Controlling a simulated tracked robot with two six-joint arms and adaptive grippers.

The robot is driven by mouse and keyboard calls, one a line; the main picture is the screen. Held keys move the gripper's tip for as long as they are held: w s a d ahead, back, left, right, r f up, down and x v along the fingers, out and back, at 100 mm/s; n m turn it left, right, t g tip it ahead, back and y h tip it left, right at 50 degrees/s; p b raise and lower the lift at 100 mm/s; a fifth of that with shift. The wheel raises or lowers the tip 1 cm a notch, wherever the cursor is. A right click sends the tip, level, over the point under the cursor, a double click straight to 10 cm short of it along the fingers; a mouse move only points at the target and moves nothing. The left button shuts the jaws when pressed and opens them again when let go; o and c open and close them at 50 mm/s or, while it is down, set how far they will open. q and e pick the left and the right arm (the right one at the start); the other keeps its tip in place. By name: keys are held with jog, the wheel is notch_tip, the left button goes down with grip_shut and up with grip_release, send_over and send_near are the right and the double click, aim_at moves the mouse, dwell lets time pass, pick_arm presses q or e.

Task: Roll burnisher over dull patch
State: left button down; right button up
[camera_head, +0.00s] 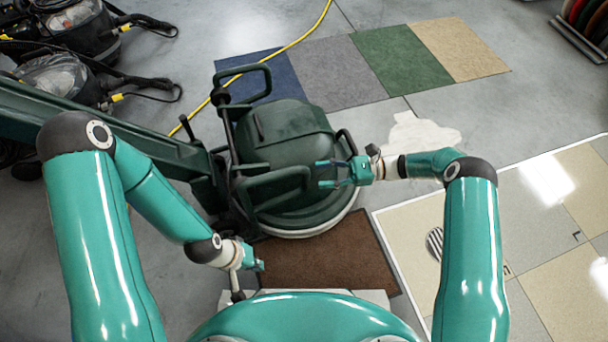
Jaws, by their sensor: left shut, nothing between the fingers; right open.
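My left gripper (260,266) is shut and empty, low over the brown mat.
Blue, grey, green and tan pads lie in a row (400,62) behind the burnisher. A brown pad (335,268) lies in front. A yellow cable (300,38) crosses the floor. Black machines (75,45) stand at the upper left. A tiled, white-edged floor area (540,220) is at right.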

aim_at(306, 177)
jog(key=shift+s+a, duration=0.15)
jog(key=shift+a, duration=1.2)
jog(key=shift+s+a, duration=0.15)
jog(key=shift+a, duration=1.15)
grip_shut()
